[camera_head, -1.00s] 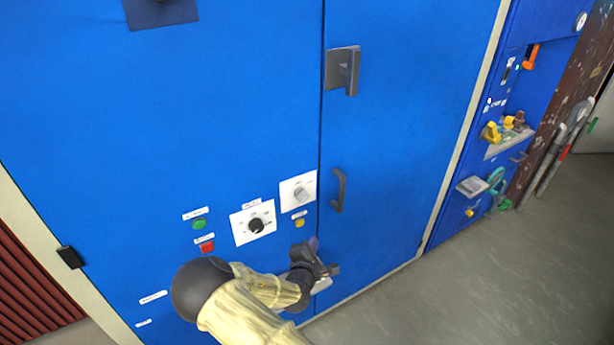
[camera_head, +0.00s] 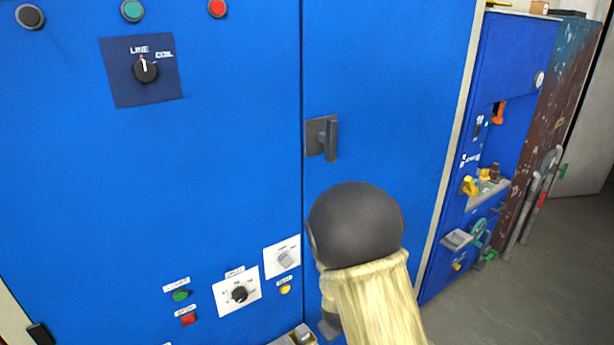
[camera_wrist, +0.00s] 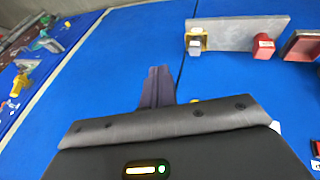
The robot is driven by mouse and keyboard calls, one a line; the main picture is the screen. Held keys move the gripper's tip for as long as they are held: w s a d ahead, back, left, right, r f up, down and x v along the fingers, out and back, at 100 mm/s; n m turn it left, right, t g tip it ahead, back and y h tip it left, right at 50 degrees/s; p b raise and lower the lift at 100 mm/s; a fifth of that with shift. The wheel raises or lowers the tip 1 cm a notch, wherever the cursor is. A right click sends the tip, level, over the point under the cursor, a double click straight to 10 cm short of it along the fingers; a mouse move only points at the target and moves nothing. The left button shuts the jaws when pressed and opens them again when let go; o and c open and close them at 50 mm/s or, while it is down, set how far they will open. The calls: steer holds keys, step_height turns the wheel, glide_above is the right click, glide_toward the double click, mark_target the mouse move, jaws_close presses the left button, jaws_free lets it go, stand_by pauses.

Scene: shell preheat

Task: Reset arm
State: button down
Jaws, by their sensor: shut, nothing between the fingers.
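My gripper (camera_wrist: 157,84) shows in the wrist view with its dark fingers together and nothing between them, over the blue cabinet front (camera_wrist: 120,62). In the head view my arm rises in front of the cabinet's right door (camera_head: 390,110). My gripper's fingers cannot be made out there. The arm hides the lower part of that door, and its lower handle is not visible. The grey upper handle (camera_head: 329,138) is clear of the arm.
The cabinet's left side bears a LINE selector (camera_head: 145,70), a black dial (camera_head: 239,293), a grey knob (camera_head: 286,259), a green button (camera_head: 180,295) and a red button (camera_head: 188,319). Another blue unit (camera_head: 510,55) stands at right. Grey floor (camera_head: 540,255) there is open.

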steer(key=s+d+r+m+g, duration=0.1)
steer(key=s+d+r+m, duration=0.2)
steer(key=s+r, duration=0.3)
steer(key=s+d+r+m+g+y, duration=0.1)
steer(key=s+d+r+m+g, duration=0.1)
steer(key=s+r, duration=0.4)
steer(key=s+d+m, duration=0.1)
steer(key=s+m, duration=0.1)
steer(key=s, duration=0.1)
steer(key=shift+s+d+p, duration=0.2)
steer(key=shift+d+p, duration=0.1)
steer(key=shift+p, duration=0.05)
steer(key=shift+r, duration=0.1)
